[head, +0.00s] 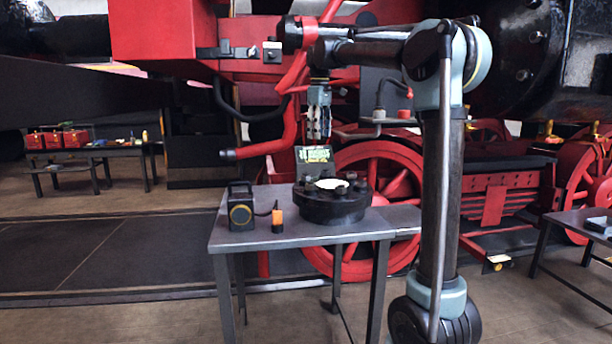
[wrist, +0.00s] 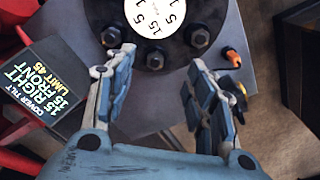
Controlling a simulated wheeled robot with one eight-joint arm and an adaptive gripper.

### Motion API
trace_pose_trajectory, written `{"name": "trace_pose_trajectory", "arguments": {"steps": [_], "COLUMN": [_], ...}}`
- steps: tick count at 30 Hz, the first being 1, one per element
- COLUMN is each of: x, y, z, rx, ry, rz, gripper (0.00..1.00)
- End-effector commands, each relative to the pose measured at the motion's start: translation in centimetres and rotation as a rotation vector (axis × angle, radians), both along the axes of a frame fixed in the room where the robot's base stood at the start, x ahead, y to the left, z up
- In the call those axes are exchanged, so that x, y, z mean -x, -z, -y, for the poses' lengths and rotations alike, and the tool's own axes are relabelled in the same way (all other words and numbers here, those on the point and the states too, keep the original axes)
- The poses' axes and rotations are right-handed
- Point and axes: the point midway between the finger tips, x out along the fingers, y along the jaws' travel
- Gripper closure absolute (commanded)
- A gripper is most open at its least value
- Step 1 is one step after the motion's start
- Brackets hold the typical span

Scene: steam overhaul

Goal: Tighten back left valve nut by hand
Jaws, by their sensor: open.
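A black round valve cover (head: 333,207) with a white dial disc (head: 331,184) stands on the grey metal table. Nuts stand around its rim; in the wrist view three show, at left (wrist: 111,37), nearest (wrist: 155,60) and right (wrist: 200,38). I cannot tell surely which one is the back left nut. My gripper (head: 318,136) points down above the cover's back left side, apart from it. The left fingertip appears close to the left nut; contact cannot be told.
A dark sign (head: 314,158) with printed text stands behind the cover, near my gripper. A black-and-yellow box (head: 241,206) and an orange-topped item (head: 277,217) stand on the table's left (head: 228,237). A red wheel (head: 385,165) and hanging red pipe (head: 291,120) are behind.

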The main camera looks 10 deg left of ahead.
Motion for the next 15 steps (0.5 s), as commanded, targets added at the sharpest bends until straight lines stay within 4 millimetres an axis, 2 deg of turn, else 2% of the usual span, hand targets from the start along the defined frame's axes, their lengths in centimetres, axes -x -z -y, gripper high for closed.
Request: {"name": "trace_pose_trajectory", "arguments": {"steps": [1, 3, 6, 11, 15], "x": [-0.8, -1.5, -2.2, -2.7, -2.7], "y": [-0.3, -0.7, -0.9, -1.0, -0.2], "z": [-1.3, -2.7, -4.1, -5.1, -5.1], "rx": [0.003, 0.005, 0.007, 0.01, 0.009], "ry": [-0.028, -0.063, -0.097, -0.122, -0.123], "rz": [-0.004, -0.009, -0.014, -0.017, -0.018], "gripper": [0.5, 0.5, 0.5, 0.5, 0.5]}}
